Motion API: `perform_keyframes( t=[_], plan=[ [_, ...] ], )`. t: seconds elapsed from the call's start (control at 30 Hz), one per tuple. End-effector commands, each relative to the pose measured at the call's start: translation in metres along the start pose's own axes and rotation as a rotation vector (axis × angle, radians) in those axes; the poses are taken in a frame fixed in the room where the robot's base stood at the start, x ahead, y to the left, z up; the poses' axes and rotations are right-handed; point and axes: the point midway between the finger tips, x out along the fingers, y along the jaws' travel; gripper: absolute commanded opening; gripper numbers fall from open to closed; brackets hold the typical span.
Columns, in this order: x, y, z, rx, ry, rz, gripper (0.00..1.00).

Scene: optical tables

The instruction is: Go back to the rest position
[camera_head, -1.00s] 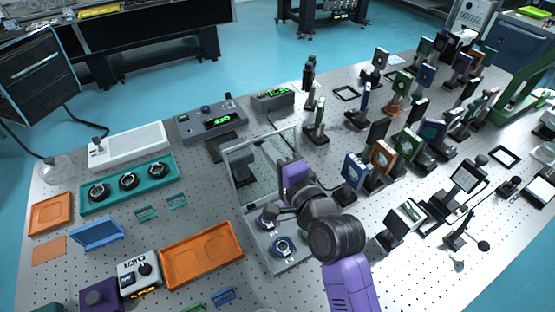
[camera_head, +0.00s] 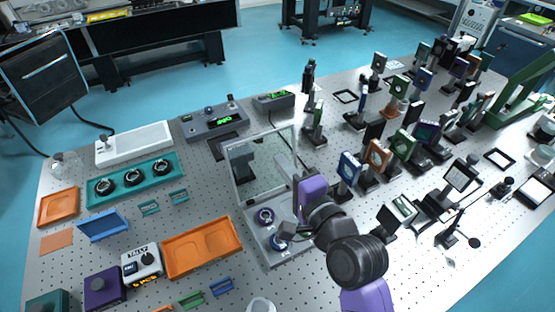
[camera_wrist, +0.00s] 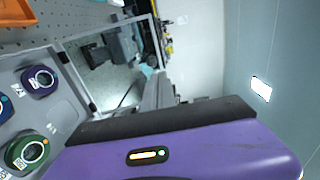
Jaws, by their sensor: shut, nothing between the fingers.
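The fingers are raised and hold nothing. My arm reaches in from the lower right of the head view and hides part of the tray's right side. A purple round piece (camera_head: 264,216) lies in the tray; it also shows in the wrist view (camera_wrist: 40,81).
Many upright optic mounts (camera_head: 347,170) crowd the table to the right of my arm. An orange tray (camera_head: 202,248), a tally counter box (camera_head: 141,264) and a teal holder with three round parts (camera_head: 131,182) stand to the left. Consoles (camera_head: 215,124) stand at the back.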

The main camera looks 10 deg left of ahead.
Motion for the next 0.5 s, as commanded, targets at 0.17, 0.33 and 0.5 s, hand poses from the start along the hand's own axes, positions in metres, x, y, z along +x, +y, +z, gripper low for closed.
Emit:
perform_keyframes(
  t=[0.17, 0.33, 0.5],
  plan=[
    [-0.029, -0.002, 0.000, 0.000, 0.001, 0.001, 0.00],
    [-0.052, -0.007, 0.000, 0.000, 0.001, 0.000, 0.00],
    [-0.062, -0.009, 0.000, 0.000, 0.000, 0.001, 0.00]
  ],
)
